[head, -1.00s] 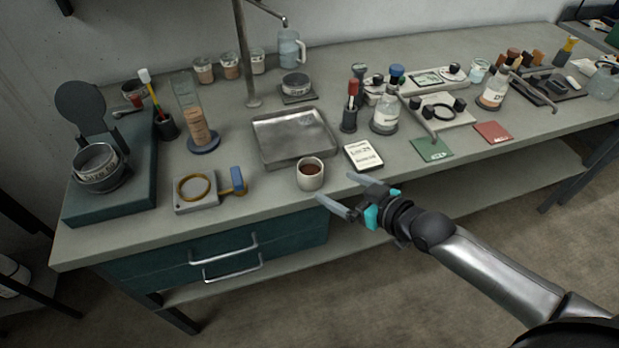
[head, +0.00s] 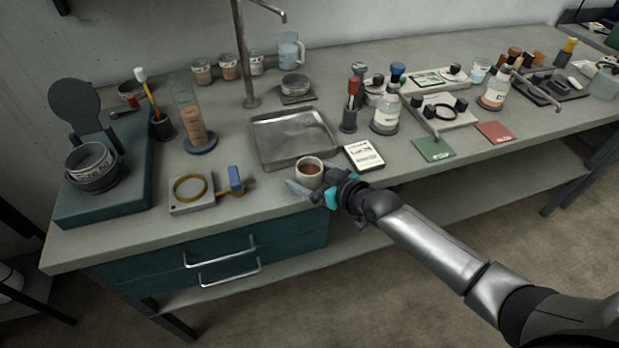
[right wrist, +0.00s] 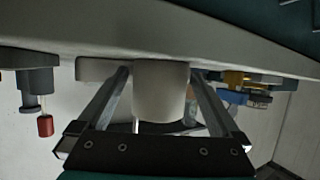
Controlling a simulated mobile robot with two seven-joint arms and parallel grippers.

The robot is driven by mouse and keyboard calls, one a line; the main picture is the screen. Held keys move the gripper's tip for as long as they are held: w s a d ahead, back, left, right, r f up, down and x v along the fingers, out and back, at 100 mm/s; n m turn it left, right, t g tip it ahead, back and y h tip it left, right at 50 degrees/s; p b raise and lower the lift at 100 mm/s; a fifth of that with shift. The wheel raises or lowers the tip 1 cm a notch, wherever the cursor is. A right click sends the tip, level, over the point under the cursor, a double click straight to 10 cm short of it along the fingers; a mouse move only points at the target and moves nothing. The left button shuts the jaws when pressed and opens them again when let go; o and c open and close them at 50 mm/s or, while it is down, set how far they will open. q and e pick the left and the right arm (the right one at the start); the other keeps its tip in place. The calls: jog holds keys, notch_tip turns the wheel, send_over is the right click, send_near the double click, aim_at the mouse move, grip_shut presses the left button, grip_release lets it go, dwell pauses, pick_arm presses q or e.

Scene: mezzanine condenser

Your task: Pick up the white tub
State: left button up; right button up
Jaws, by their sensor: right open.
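The white tub (head: 309,173) is a small round white cup with brown contents, standing upright near the front edge of the bench. My right gripper (head: 310,182) is at the tub, coming in from the front right. In the right wrist view the tub (right wrist: 161,91) sits between the two open fingers (right wrist: 160,80), with one finger on each side. I cannot tell whether either finger touches it. In the head view the gripper hides the tub's lower right side. My left gripper is not in view.
A metal tray (head: 293,138) lies just behind the tub. A white labelled card (head: 364,156) lies to its right. A grey block with a yellow ring (head: 190,192) is to the left. The bench's front edge and drawers (head: 222,258) are below.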

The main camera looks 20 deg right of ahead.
jog(key=shift+w, duration=0.1)
jog(key=c, duration=1.3)
jog(key=shift+c, duration=0.5)
